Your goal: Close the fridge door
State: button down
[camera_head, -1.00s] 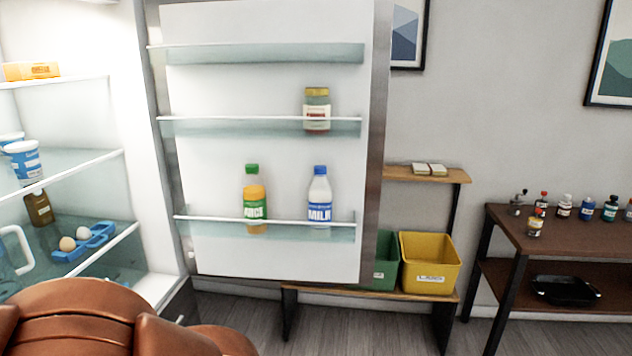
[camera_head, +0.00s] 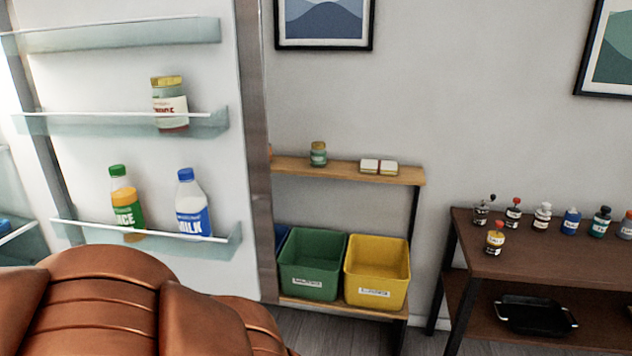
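The fridge door (camera_head: 140,70) stands open on the left of the head view, its white inner side facing me. Its shelves hold a jar with a yellow lid (camera_head: 169,104), a juice bottle with a green cap (camera_head: 126,205) and a milk bottle with a blue cap (camera_head: 191,205). The door's metal edge (camera_head: 253,150) runs down its right side. Only a sliver of the fridge inside (camera_head: 14,228) shows at the left edge. My copper-coloured arm fills the lower left and covers the door's lower part. My gripper is not in view.
Right of the door stands a wooden shelf (camera_head: 345,172) with a green bin (camera_head: 312,265) and a yellow bin (camera_head: 377,272). Further right is a dark table (camera_head: 530,255) with several small bottles and a black tray (camera_head: 536,315). Grey floor shows between them.

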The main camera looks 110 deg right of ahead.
aim_at(89, 66)
jog(key=k, duration=1.5)
jog(key=z, duration=1.6)
